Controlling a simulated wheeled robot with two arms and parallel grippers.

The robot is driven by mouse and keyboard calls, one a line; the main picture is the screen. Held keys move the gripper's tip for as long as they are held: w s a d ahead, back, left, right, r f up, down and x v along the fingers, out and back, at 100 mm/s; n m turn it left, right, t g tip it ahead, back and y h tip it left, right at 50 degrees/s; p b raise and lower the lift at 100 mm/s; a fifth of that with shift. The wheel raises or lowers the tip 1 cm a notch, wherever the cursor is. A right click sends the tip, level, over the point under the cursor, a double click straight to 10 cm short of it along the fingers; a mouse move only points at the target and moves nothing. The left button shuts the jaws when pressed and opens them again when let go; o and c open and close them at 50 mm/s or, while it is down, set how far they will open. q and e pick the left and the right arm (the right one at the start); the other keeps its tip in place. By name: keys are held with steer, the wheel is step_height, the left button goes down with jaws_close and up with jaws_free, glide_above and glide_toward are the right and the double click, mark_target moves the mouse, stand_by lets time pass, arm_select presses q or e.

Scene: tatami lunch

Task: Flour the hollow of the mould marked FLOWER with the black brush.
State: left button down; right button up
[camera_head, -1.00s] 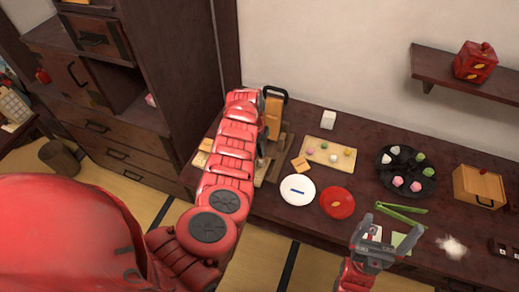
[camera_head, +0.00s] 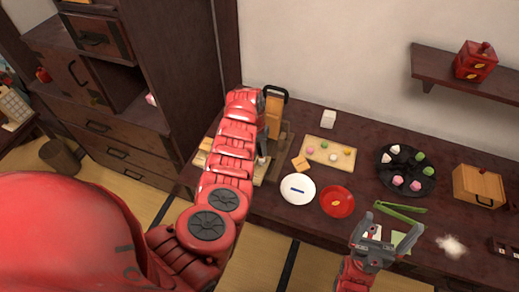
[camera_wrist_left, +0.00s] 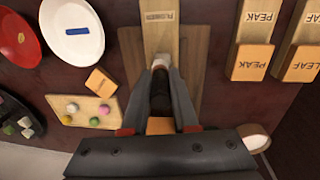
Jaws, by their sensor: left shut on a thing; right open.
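The mould marked FLOWER (camera_wrist_left: 161,33) is a pale wooden board lying on a brown base, at the top middle of the left wrist view. My left gripper (camera_wrist_left: 161,75) is shut on the black brush (camera_wrist_left: 160,97). The brush's pale tip points at the near end of the FLOWER board; I cannot tell whether it touches. The hollow is hidden behind the brush and fingers. In the head view, my left arm hides most of the moulds. My right gripper (camera_head: 384,246) is open and empty above the table's front edge.
Moulds marked PEAK (camera_wrist_left: 257,35) and LEAF (camera_wrist_left: 303,35) lie beside it. A white plate (camera_head: 298,190), red plate (camera_head: 337,201), sweets tray (camera_head: 312,155), black dish (camera_head: 386,170), green tongs (camera_head: 399,213), wooden box (camera_head: 480,187) and white powder heap (camera_head: 452,246) are on the table.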

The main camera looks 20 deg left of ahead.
arm_select(q)
steer(key=shift+f+b, duration=0.9)
steer(key=shift+f, duration=0.25)
stand_by(0.4)
steer(key=shift+d+r, duration=0.1)
steer(key=shift+d, duration=0.1)
steer(key=shift+a, duration=0.4)
steer(key=shift+w+d+b, duration=0.2)
steer(key=shift+d+b, duration=0.05)
steer(key=shift+b, duration=0.1)
stand_by(0.3)
steer(key=shift+s+p, duration=0.5)
steer(key=shift+p, duration=0.4)
steer(key=shift+w+d+b, duration=0.15)
steer(key=shift+w+b, duration=0.1)
steer(key=shift+b, duration=0.1)
